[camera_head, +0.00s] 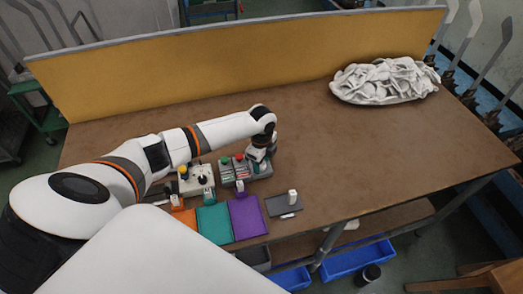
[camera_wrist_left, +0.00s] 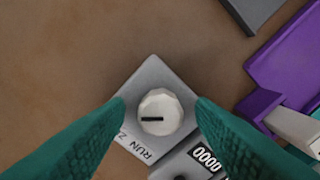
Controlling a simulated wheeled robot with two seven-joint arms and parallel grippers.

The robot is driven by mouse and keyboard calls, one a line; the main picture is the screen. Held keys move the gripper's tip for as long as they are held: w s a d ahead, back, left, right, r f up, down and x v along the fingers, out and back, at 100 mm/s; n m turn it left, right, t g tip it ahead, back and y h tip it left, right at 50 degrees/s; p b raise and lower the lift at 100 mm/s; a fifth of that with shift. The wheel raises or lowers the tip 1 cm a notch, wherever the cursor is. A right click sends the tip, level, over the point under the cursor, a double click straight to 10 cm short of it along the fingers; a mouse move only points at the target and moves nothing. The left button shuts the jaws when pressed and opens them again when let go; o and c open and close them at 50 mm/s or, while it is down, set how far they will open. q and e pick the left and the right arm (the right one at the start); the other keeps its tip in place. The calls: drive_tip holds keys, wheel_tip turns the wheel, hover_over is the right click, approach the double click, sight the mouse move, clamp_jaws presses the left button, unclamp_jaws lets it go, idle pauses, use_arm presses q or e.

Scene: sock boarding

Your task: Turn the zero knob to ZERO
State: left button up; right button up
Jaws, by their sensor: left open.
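The zero knob (camera_wrist_left: 160,112) is a white faceted knob with a black pointer mark. It sits on a grey plate (camera_wrist_left: 152,72) lettered "RUN" and, partly hidden, "Z". The pointer mark runs sideways in the left wrist view; I cannot tell exactly which label it marks. My left gripper (camera_wrist_left: 160,106) is open, with one teal finger on each side of the knob and small gaps visible. In the head view my left gripper (camera_head: 258,162) is over the right end of the grey control box (camera_head: 236,181), and the knob is hidden there. My right gripper is out of view.
A counter reading "0000" (camera_wrist_left: 207,158) is beside the knob plate. Orange, teal (camera_head: 214,224) and purple (camera_head: 247,217) boards lie in front of the boxes, with a dark plate (camera_head: 283,205) to the right. A white cloth pile (camera_head: 385,82) is at the back right. The table's middle right is clear.

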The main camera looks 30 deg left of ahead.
use_arm(q)
wheel_tip(320, 180, up, 12)
drive_tip(key=b, duration=0.1)
idle(0.5)
idle(0.4)
